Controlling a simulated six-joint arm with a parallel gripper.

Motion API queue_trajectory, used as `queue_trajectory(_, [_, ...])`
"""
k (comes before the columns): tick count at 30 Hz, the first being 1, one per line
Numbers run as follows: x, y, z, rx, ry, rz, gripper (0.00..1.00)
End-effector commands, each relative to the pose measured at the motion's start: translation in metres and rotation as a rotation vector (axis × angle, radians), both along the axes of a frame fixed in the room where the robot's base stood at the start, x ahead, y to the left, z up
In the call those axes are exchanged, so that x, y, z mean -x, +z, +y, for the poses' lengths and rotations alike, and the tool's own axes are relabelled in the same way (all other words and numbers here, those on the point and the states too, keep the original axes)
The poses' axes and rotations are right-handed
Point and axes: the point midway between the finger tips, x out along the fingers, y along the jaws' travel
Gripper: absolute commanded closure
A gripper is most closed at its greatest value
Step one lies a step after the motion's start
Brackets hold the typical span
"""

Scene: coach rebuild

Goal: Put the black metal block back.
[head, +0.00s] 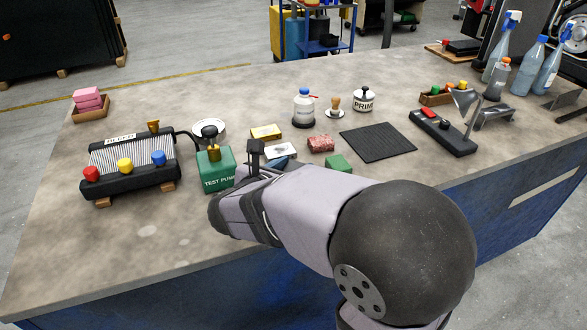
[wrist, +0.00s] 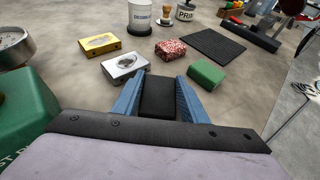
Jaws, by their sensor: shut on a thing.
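The black metal block (wrist: 158,98) sits between the two blue fingers of my gripper (wrist: 160,97) in the wrist view. The gripper is shut on it. How high the block is above the bench cannot be told. Just beyond the fingers lie a silver block (wrist: 125,67), a yellow block (wrist: 100,44), a red speckled block (wrist: 170,49) and a green block (wrist: 206,74). A ribbed black mat (head: 378,142) lies to the right of these blocks.
A green test pump (head: 216,171) stands close left of my gripper, with a black manifold (head: 130,165) with coloured knobs beyond it. A white bottle (head: 304,108) and a PRIM tin (head: 364,100) stand behind the blocks. The bench front (head: 120,250) is clear.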

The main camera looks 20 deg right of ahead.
Motion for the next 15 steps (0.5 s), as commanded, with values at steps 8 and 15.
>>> queue_trajectory(8, [-0.0004,0.0005,-0.0001,0.000,0.001,-0.002,0.94])
queue_trajectory(15, [0.0001,-0.0040,0.0000,0.000,0.000,0.000,0.53])
